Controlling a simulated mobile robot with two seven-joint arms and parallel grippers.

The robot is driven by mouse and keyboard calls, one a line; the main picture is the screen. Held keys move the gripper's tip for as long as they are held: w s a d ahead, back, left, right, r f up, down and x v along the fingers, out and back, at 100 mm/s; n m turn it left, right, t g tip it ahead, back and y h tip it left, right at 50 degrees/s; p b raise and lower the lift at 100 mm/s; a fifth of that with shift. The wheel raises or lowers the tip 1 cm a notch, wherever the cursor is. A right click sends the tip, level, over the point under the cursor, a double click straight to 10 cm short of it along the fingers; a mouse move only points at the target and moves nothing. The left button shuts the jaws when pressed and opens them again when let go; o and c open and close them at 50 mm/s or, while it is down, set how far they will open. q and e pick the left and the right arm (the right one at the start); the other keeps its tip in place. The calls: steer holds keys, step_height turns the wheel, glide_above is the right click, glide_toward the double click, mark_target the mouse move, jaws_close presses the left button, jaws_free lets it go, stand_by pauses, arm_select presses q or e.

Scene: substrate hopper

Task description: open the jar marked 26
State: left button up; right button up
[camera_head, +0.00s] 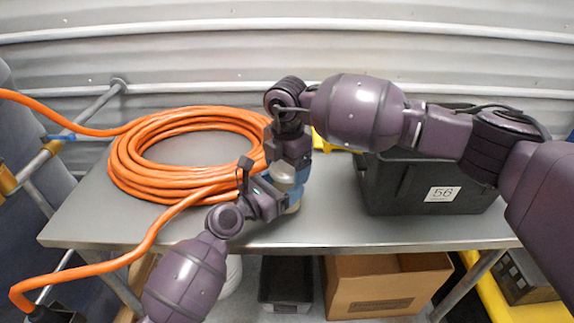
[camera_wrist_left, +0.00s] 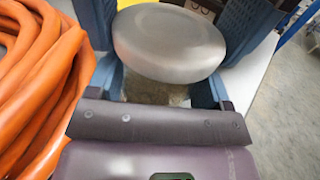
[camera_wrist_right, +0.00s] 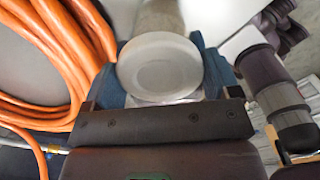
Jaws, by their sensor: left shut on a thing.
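A small jar stands on the table in the head view (camera_head: 293,208), mostly hidden by my grippers. Its flat grey lid (camera_wrist_left: 170,42) fills the left wrist view, with brownish contents below. A pale round end of it shows in the right wrist view (camera_wrist_right: 160,66). No number is readable on it. My left gripper (camera_head: 282,190), coming from the front left, is shut on the jar. My right gripper (camera_head: 290,165) points down over the jar. Its blue fingers stand on either side of the lid and look open; contact is hard to see.
A coiled orange hose (camera_head: 185,160) lies close left of the jar. A black bin marked 56 (camera_head: 395,190) stands on the right of the grey table (camera_head: 335,230), partly behind my right arm. Something yellow (camera_head: 325,140) is behind the grippers. A cardboard box (camera_head: 385,285) is below.

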steer(key=c, duration=0.4)
steer(key=shift+o, duration=0.2)
steer(key=n, duration=0.6)
steer(key=shift+n, duration=0.4)
steer(key=o, duration=0.9)
